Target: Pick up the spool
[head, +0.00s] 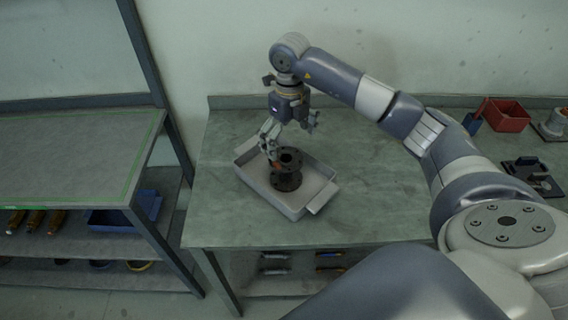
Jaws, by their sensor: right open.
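The spool (286,181), a dark flanged piece with a hole in its top, stands upright in a light grey tray (318,200) on the workbench. My right gripper (269,146) hangs just above the tray at the spool's upper left. Its fingers are open and point down, close to the spool's top flange. I cannot tell whether a fingertip touches the spool. My left gripper is not in view.
The workbench (375,215) is clear around the tray. A red bin (507,115) and a dark fixture (531,172) stand at its right end. A shelf unit (75,150) with a green-edged top stands at left. A wall is behind.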

